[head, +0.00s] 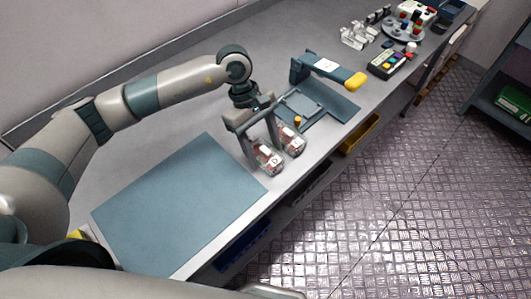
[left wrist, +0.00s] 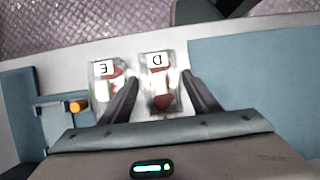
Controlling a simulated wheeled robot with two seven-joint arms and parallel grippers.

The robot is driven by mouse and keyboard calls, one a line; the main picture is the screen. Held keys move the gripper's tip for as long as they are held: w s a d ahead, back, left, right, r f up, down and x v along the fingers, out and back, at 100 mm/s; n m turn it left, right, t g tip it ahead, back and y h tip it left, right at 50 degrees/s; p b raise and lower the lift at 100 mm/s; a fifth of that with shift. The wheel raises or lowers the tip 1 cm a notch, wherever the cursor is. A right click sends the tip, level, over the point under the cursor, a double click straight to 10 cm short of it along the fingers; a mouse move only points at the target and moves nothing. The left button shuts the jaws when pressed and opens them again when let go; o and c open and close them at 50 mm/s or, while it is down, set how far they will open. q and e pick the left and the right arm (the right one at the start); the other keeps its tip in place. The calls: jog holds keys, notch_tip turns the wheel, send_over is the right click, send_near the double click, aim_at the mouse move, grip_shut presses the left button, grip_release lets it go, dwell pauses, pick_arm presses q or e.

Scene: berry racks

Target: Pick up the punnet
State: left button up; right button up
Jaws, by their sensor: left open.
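Two small clear punnets with red contents and white label cards stand side by side near the bench's front edge. The punnet marked D (head: 270,164) is on the left in the head view; it also shows in the left wrist view (left wrist: 157,88). The punnet marked E (head: 293,145) is to its right, and it shows at left in the wrist view (left wrist: 106,72). My left gripper (head: 266,154) is open and points down. Its fingers are either side of punnet D, one passing between the two punnets. Whether they touch it I cannot tell. My right gripper is out of view.
A blue-grey mat (head: 175,205) lies left of the punnets. A grey-blue tray (head: 302,104) with an orange knob and a yellow-ended device (head: 325,70) are behind to the right. Bins (head: 360,134) hang below the front edge. Small items crowd the bench's far end.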

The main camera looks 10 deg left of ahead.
pick_arm(q)
jog(key=shift+s+d+f, duration=0.15)
jog(key=shift+f, duration=0.5)
jog(key=c, duration=0.9)
jog(key=shift+r, duration=0.15)
